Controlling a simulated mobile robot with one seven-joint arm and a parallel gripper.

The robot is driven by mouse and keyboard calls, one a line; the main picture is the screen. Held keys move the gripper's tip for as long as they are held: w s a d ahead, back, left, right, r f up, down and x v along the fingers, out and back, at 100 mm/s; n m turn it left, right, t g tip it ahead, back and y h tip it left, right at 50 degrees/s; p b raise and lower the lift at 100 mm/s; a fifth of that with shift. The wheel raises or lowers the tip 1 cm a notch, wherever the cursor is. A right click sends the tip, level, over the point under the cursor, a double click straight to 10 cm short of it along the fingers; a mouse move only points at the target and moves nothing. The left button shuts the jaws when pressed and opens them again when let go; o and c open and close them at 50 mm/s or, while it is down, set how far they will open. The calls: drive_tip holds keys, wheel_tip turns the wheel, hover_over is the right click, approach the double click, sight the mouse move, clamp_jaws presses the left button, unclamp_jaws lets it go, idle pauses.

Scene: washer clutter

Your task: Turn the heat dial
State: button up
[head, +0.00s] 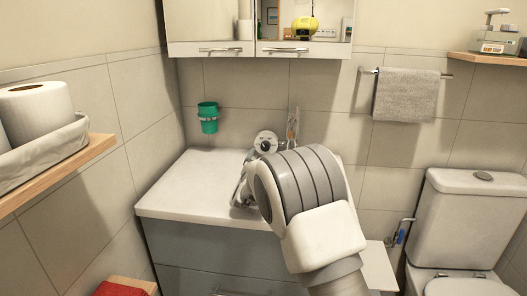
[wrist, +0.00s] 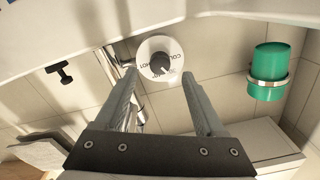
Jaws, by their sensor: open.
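The heat dial (wrist: 161,62) is a round white plate on the tiled wall, with a dark knob in its middle and lettering around it. It also shows in the head view (head: 265,141), just above the back of the counter and partly behind my arm. My gripper (wrist: 159,76) is open and empty. In the wrist view its two fingers point at the dial, one to each side of the knob in the picture. How far the fingertips stand from the knob is unclear. In the head view my arm hides much of the gripper.
A green cup (head: 208,117) hangs in a wall holder left of the dial; it also shows in the wrist view (wrist: 270,62). A white counter (head: 180,185) lies below. A mirrored cabinet (head: 212,28) hangs above. A towel (head: 405,95) and a toilet (head: 462,225) are at right.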

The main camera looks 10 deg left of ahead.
drive_tip(key=shift+s, duration=1.5)
drive_tip(key=s+d+r+n+g+y, duration=0.25)
drive_tip(key=s+d+r, duration=0.25)
drive_tip(key=s, duration=0.3)
drive_tip(key=s+d+r+n+g+y, duration=0.1)
drive_tip(key=s+d+r+g, duration=0.2)
drive_tip(key=s+d+r, duration=0.3)
drive_tip(key=s+d+f+g+h+p, duration=0.15)
drive_tip(key=s+d, duration=0.25)
drive_tip(key=s, duration=0.7)
drive_tip(key=s+d+f+n+g, duration=0.1)
drive_tip(key=s+d+f+g, duration=0.25)
drive_tip(key=s, duration=0.75)
drive_tip(key=s+d+f+g+h, duration=0.15)
drive_tip(key=s+d, duration=0.35)
drive_tip(key=s, duration=0.6)
wheel_tip(320, 180, up, 23)
drive_tip(key=p, duration=2.2)
drive_tip(key=shift+w+a+p, duration=0.2)
drive_tip(key=shift+w+p, duration=0.05)
drive_tip(key=shift+p, duration=0.15)
